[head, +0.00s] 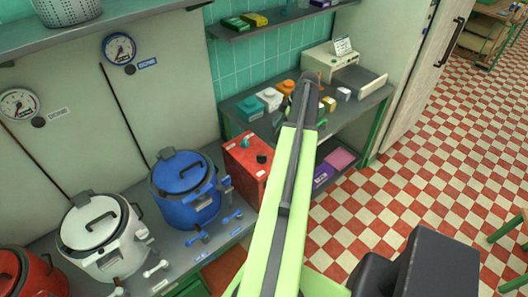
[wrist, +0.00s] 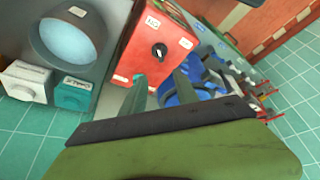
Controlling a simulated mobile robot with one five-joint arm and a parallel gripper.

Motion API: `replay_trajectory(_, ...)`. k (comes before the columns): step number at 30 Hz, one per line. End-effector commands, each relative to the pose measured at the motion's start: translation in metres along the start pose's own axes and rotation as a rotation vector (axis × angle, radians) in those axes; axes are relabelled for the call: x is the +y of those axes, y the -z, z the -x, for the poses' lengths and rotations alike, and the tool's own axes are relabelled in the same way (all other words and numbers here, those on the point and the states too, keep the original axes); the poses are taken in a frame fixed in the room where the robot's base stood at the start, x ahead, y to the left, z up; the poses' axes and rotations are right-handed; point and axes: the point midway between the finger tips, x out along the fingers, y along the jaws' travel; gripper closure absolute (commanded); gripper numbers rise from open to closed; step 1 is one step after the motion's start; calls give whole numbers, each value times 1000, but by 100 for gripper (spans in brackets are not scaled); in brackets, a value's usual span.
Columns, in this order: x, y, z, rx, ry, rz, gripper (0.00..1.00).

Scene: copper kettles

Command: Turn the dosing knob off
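The dosing knob (wrist: 159,50) is a small round black knob with a pale mark, on a face of the red box (wrist: 138,44). Small white labels sit around it, too small to read surely. In the head view the black knob (head: 262,158) shows on the red box (head: 243,165), just left of my arm. My gripper (wrist: 160,77) is open and empty in the wrist view. Its two fingers stand apart, with the knob beyond the gap between their tips, seemingly not touched. In the head view my arm hides most of the gripper.
A blue kettle (head: 186,188) and a white kettle (head: 100,235) stand left of the red box. Teal (head: 250,107) and white (head: 270,98) boxes sit on the bench behind. A wall shelf (head: 270,28) hangs above. Checkered floor (head: 400,150) is open at right.

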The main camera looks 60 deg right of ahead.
Motion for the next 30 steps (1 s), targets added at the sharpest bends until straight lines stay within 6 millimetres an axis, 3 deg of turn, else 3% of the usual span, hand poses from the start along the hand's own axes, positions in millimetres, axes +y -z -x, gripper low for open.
replay_trajectory(8,0,-2,-28,-1,1,0,64)
replay_trajectory(24,-1,-3,-146,-2,1,0,64)
replay_trajectory(30,-1,-1,-175,-2,2,1,64)
